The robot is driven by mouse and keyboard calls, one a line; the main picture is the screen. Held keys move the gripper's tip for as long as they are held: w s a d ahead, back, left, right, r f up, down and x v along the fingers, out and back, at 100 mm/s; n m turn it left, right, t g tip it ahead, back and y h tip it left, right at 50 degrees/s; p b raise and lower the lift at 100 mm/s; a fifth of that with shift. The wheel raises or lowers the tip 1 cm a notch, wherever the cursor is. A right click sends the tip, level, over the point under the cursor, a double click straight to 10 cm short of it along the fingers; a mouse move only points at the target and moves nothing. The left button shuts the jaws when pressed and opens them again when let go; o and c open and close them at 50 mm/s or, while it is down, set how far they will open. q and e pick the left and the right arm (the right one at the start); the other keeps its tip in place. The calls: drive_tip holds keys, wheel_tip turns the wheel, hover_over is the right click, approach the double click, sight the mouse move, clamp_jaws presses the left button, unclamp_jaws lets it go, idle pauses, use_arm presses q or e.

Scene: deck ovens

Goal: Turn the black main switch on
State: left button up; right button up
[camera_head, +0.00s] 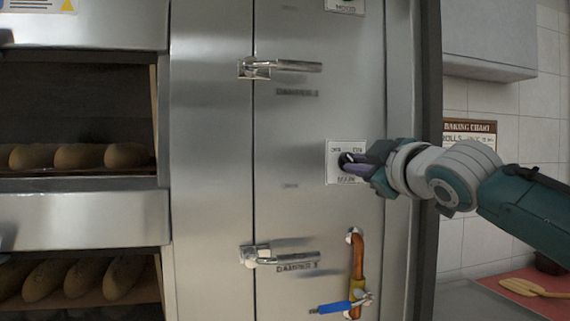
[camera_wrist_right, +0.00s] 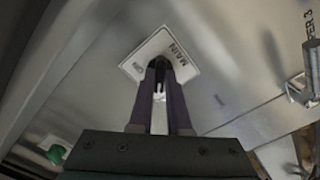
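The black main switch (camera_wrist_right: 159,66) sits on a white plate (camera_head: 334,172) on the steel oven front. The plate reads MAIN in the right wrist view, where it also shows (camera_wrist_right: 180,52). My right gripper (camera_head: 352,162) reaches in from the right, with its purple fingers at the plate. In the right wrist view the gripper (camera_wrist_right: 160,72) has a finger on each side of the switch, with little gap. The fingers hide most of the switch, so its exact angle is hard to tell. My left gripper is not in view.
Damper handles (camera_head: 290,66) and (camera_head: 285,258) stick out left of the plate. An orange pipe with a blue-handled valve (camera_head: 336,307) is below. Another plate (camera_head: 345,5) is above. Bread loaves (camera_head: 75,156) lie in the ovens at left. A dark frame edge (camera_head: 431,120) stands at right.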

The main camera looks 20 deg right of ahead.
clamp_jaws()
drive_tip(key=shift+m, duration=0.4)
drive_tip(key=m+p, duration=0.3)
drive_tip(key=m, duration=0.5)
drive_tip(key=shift+r, duration=0.1)
drive_tip(key=m+p, duration=0.3)
drive_tip(key=m, duration=0.6)
drive_tip(key=shift+a, duration=0.1)
idle(0.4)
